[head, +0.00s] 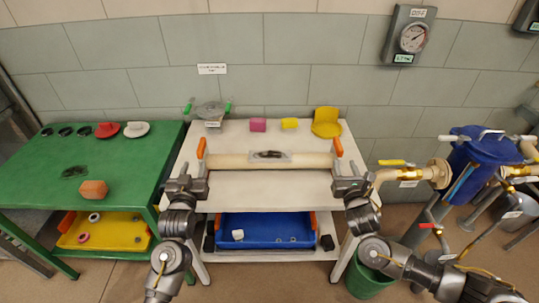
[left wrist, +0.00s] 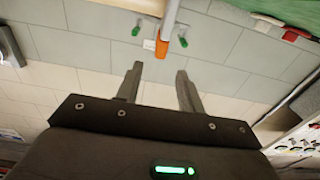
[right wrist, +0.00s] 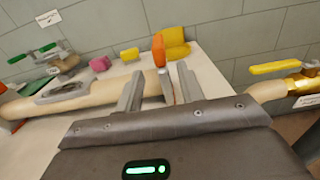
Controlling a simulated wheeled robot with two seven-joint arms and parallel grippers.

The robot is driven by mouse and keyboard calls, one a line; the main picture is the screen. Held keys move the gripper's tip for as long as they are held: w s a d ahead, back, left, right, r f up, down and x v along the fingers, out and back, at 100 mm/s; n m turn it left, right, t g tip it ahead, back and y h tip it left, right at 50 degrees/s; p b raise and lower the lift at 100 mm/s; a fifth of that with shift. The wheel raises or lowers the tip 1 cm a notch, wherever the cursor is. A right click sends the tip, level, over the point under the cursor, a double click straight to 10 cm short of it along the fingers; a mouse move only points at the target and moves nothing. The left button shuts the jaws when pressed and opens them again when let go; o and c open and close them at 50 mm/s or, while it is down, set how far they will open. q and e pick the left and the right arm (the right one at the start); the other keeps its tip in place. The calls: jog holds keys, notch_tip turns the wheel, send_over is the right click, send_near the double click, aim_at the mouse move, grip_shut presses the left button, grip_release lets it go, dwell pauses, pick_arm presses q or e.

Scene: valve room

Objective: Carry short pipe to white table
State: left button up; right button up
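A short beige pipe (head: 226,161) lies crosswise over the front part of the white table (head: 262,192), with an upright orange-tipped handle at each end. Its grey middle fitting also shows in the right wrist view (right wrist: 66,92). My left gripper (head: 193,172) is at the pipe's left end, with its fingers apart. In the left wrist view the left handle's orange tip (left wrist: 162,48) shows beyond the gap between them. My right gripper (head: 346,172) is at the right end, fingers apart. In the right wrist view the right orange handle (right wrist: 158,50) stands in line with the finger gap.
Pink (head: 258,125) and yellow (head: 289,123) blocks, a yellow seat-shaped part (head: 327,122) and a green-handled valve (head: 210,110) stand along the table's back. A green table (head: 120,180) is left. Yellow-handled piping (head: 412,173) and a blue vessel (head: 474,165) are right.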

jog(key=shift+s, duration=1.45)
